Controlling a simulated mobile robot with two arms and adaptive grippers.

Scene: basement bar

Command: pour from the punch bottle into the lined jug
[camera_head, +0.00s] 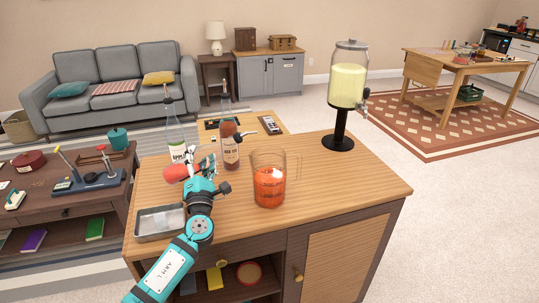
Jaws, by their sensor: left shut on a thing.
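My right gripper is not in view.
On the wooden counter (345,187) stand a clear labelled bottle (176,152), a reddish-brown labelled bottle (230,153) close behind the gripper, a drink dispenser (348,88) at the back right and a metal tray (160,223) at the front left. The counter's right front is clear.

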